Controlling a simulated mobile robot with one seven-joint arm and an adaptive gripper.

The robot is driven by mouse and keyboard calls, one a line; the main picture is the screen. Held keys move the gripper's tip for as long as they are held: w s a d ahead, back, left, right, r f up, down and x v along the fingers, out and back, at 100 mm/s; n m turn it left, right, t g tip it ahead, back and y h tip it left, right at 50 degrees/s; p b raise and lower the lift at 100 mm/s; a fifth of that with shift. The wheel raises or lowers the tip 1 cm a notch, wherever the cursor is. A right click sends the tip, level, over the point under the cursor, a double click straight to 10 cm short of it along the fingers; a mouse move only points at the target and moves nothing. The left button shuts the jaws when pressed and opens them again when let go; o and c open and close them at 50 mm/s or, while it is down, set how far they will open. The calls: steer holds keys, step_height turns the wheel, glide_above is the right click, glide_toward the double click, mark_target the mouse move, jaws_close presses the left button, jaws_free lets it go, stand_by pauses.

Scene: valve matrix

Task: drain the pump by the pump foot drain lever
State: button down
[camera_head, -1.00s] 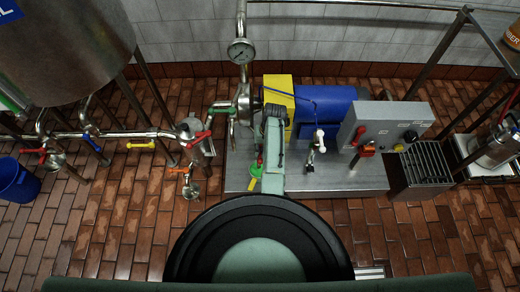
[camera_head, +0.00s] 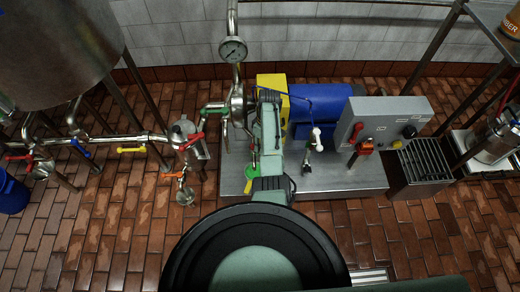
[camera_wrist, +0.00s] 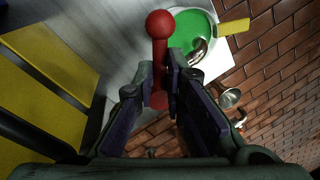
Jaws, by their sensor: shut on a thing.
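A red lever (camera_wrist: 160,50) with a round ball end stands between my fingers in the wrist view. I take it to be the pump foot drain lever. My gripper (camera_wrist: 160,85) is shut on its shaft, with the ball sticking out past the fingertips. A green round dish (camera_wrist: 190,32) with a yellow tab lies just beyond the lever, and a metal spout end shows over it. In the head view the green dish (camera_head: 249,172) lies at the pump's foot, beside my arm. My arm hides most of the lever and gripper there.
The pump's blue motor (camera_head: 318,105) and yellow guard (camera_head: 272,85) stand behind my arm on a metal plate (camera_head: 345,178). A grey control box (camera_head: 385,118) is at right. Pipes with several coloured valve levers run at left.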

steer(key=shift+w+d+n+h+b, duration=0.1)
steer(key=shift+w+n+h+b, duration=0.2)
steer(key=shift+n, duration=0.85)
steer(key=shift+w+d+n+h+b, duration=0.1)
steer(key=shift+w+n+b, duration=0.3)
steer(key=shift+n, duration=0.7)
steer(key=shift+w+n+h+b, duration=0.2)
steer(key=shift+w+n+b, duration=0.15)
steer(key=shift+n, duration=0.8)
steer(key=c, duration=1.7)
jaws_free()
steer(key=shift+o, duration=0.2)
step_height(320, 180, up, 12)
steer(key=w, duration=0.2)
steer(key=shift+w, duration=0.15)
steer(key=shift+f, duration=0.15)
